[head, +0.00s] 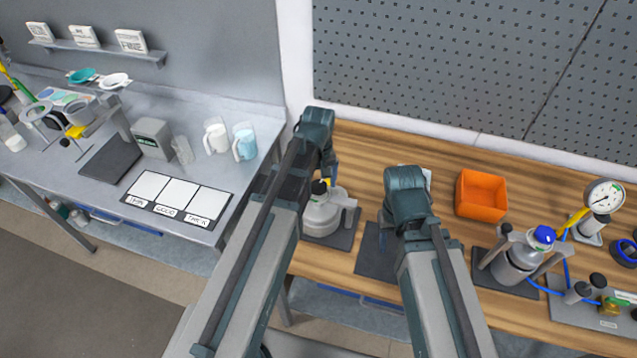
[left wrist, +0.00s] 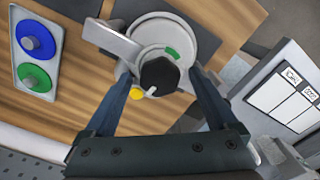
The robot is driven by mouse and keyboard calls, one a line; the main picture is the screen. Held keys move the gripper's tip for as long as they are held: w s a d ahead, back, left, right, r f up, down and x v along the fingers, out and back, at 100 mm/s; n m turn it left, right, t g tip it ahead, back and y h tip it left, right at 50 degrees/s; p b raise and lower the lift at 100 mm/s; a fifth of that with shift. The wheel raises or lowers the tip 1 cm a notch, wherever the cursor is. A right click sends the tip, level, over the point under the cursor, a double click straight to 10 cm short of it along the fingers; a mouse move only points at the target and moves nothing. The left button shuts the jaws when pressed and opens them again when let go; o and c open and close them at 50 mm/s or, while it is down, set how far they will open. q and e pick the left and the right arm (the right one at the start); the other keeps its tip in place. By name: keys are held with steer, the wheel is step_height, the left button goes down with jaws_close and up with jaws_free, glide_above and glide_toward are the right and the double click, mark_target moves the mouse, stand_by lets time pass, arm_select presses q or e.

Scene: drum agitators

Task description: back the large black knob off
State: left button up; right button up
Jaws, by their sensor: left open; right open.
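The large black knob (left wrist: 159,75) sits on top of a pale grey drum (left wrist: 172,32) with a green mark and a small yellow part beside the knob. In the head view the black knob (head: 318,187) shows on the drum (head: 321,217), partly covered by my left arm. My left gripper (left wrist: 162,71) is open, with one finger on each side of the knob; contact cannot be made out. The drum stands on a dark mat. My right gripper (head: 388,214) is open to the right, over another dark mat, mostly hidden by its wrist.
A blue knob (left wrist: 35,40) and a green knob (left wrist: 35,77) sit on a grey plate. To the right are an orange bin (head: 482,195), a blue-capped vessel (head: 519,263) and a gauge (head: 604,196). A grey bench (head: 230,175) with mugs stands left.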

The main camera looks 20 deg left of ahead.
mark_target(318, 186)
arm_select(q)
steer(key=shift+r, duration=0.1)
step_height(318, 186, up, 14)
steer(key=p, duration=1.4)
steer(key=shift+f, duration=0.2)
steer(key=m, duration=1.4)
steer(key=shift+a+r+m, duration=0.1)
steer(key=shift+r+m, duration=0.1)
steer(key=shift+m, duration=0.1)
